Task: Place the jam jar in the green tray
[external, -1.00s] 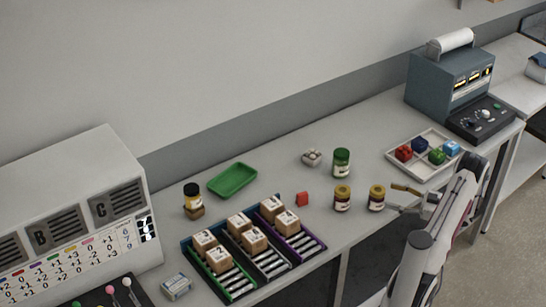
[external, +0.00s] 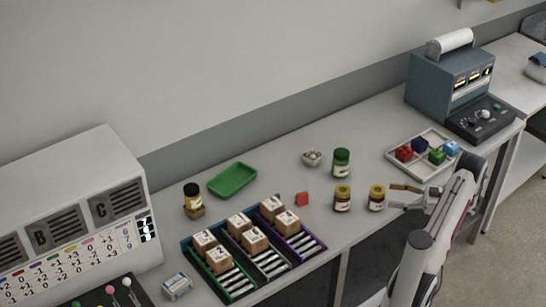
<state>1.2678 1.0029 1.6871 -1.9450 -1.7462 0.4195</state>
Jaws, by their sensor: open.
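The empty green tray (external: 232,180) lies flat at the back of the bench, left of the middle. Two jars with yellowish lids stand upright at the front: a dark red-brown one (external: 342,199) that looks like jam, and another (external: 377,198) to its right. A green-lidded jar (external: 341,163) stands behind them. The labels are too small to read. My gripper (external: 394,197) is open and empty, just right of the right-hand yellowish-lidded jar, its fingers pointing left towards it. Whether a finger touches that jar is hard to tell.
Coloured racks (external: 298,243) hold several numbered boxes at the front. A white divided tray (external: 398,157) holds coloured blocks.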

